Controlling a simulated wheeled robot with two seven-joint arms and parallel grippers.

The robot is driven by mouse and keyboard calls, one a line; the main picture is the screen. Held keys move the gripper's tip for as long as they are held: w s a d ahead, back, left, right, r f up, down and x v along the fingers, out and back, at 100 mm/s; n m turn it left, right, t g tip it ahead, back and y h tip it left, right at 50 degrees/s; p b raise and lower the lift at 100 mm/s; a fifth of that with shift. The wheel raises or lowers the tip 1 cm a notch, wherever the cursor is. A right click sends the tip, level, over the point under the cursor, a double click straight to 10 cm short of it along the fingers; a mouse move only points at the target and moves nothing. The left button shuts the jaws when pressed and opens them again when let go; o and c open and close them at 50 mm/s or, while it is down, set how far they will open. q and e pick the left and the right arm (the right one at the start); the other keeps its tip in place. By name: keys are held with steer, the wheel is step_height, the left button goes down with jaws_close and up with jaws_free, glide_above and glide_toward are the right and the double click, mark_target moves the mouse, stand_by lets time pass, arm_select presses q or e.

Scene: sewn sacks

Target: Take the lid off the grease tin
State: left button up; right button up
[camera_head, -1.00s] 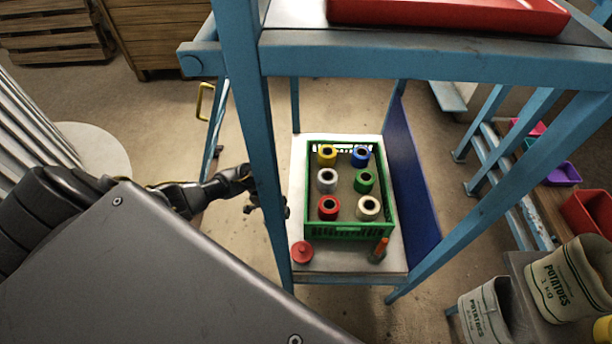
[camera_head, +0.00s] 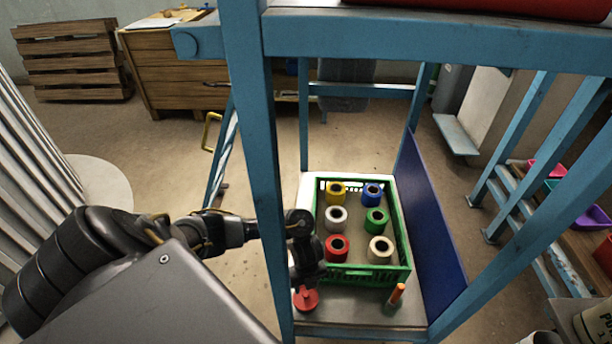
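The grease tin with its round red lid (camera_head: 307,301) stands at the front left corner of the lower shelf (camera_head: 345,312), in front of the green crate. My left arm comes in from the left and passes behind the blue post. My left gripper (camera_head: 304,284) points down right above the red lid and hides its knob. I cannot tell whether the fingers touch the knob or are closed on it. The tin's body is mostly hidden under the lid and gripper. My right gripper is out of view.
A green crate (camera_head: 378,274) with several coloured thread spools fills most of the shelf. An orange-handled tool (camera_head: 396,295) stands at the front right. A blue post (camera_head: 262,170) and the upper frame (camera_head: 420,38) surround the shelf; a dark blue panel (camera_head: 432,222) closes its right side.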

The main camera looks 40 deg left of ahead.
mark_target(305, 294)
arm_select(q)
steer(key=shift+f, duration=0.2)
steer(key=f+b, duration=0.1)
steer(key=f, duration=0.3)
steer(key=shift+s+f+b, duration=0.2)
steer(key=shift+b, duration=0.1)
steer(key=shift+a+f, duration=0.1)
steer(key=shift+f, duration=0.35)
jaws_close()
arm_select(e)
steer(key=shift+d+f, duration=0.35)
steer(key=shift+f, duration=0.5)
